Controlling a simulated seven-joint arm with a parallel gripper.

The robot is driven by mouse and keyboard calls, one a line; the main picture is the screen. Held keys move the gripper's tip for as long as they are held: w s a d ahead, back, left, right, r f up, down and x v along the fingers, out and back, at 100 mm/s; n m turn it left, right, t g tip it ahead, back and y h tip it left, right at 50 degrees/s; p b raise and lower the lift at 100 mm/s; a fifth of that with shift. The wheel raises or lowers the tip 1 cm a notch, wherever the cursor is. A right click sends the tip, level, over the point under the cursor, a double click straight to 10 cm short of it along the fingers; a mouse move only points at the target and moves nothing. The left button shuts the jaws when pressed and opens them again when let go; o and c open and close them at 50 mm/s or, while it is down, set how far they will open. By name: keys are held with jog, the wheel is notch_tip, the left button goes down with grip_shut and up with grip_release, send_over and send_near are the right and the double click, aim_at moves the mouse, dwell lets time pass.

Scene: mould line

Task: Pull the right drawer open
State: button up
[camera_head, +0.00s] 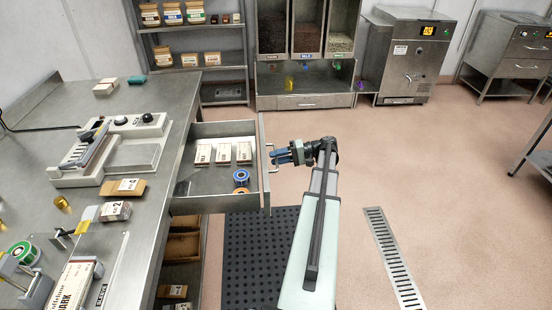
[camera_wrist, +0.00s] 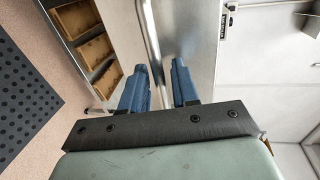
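The pulled-out drawer (camera_head: 222,198) stands well out from the right side of the steel bench in the head view. Several white labelled boxes (camera_head: 223,153) and a blue ring-shaped roll (camera_head: 241,176) lie in it. Its bar handle (camera_head: 275,170) is on its front face. My gripper (camera_head: 276,156) is at the handle, fingers pointing left at the drawer front. Contact with the handle is not clear.
The bench (camera_head: 130,215) carries a sealing machine (camera_head: 110,150) and boxes. Shelves (camera_head: 183,245) with wooden boxes are under the drawer. A dark perforated mat (camera_head: 245,265) lies below my arm. The floor (camera_head: 430,190) to the right is clear, with a drain grate (camera_head: 395,258).

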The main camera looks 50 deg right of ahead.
jog(key=v, duration=0.6)
jog(key=shift+s+d, duration=0.3)
